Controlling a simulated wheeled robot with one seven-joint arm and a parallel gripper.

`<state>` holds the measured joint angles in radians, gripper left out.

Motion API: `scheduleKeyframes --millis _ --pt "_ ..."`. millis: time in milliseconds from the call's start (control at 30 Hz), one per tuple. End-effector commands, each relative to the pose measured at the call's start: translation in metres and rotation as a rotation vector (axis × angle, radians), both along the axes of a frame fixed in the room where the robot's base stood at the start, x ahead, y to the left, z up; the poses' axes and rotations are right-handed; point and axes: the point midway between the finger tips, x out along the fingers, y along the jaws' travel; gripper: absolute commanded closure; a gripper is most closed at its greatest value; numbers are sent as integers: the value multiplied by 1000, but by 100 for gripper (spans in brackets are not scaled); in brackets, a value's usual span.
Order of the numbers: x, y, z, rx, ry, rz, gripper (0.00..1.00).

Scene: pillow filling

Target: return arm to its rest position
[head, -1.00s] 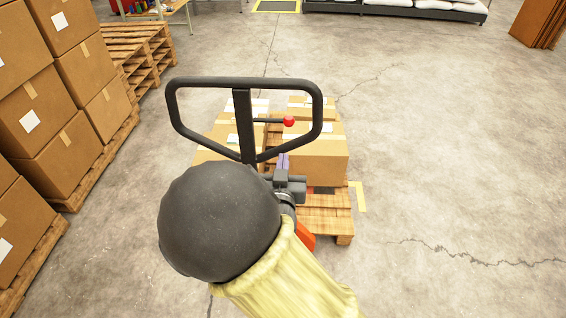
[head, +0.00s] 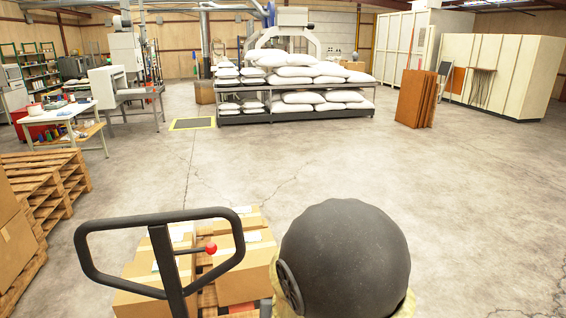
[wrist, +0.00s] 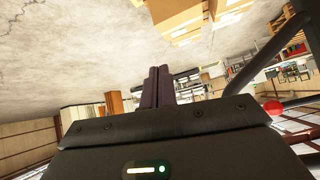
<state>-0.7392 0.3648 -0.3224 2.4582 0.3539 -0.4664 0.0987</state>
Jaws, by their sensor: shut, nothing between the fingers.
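My gripper (wrist: 158,72) shows in the wrist view with its two dark fingers pressed together and nothing between them. The wrist view is tilted, with the floor at the upper left and the room upside down. In the head view the gripper itself is hidden; my arm's large dark rounded joint fills the lower right of centre, just right of the pallet-jack handle (head: 158,228).
Cardboard boxes (head: 243,268) sit on a pallet behind the handle with its red knob (head: 211,248). Stacked wooden pallets (head: 40,190) stand at left. A rack (head: 295,116) of white pillows stands far ahead. The floor (head: 460,200) at right is clear.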

Motion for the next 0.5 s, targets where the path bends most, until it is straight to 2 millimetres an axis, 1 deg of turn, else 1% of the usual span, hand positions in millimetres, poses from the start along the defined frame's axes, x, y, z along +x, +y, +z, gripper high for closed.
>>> scheduleKeyframes --millis 33,267,367,500 --pt "-5 -15 4 4 45 -11 100" --pt "-40 -67 14 -4 250 -12 100" --pt "-60 -89 20 -15 332 -11 100" --pt "-91 -119 31 -41 442 -10 100"
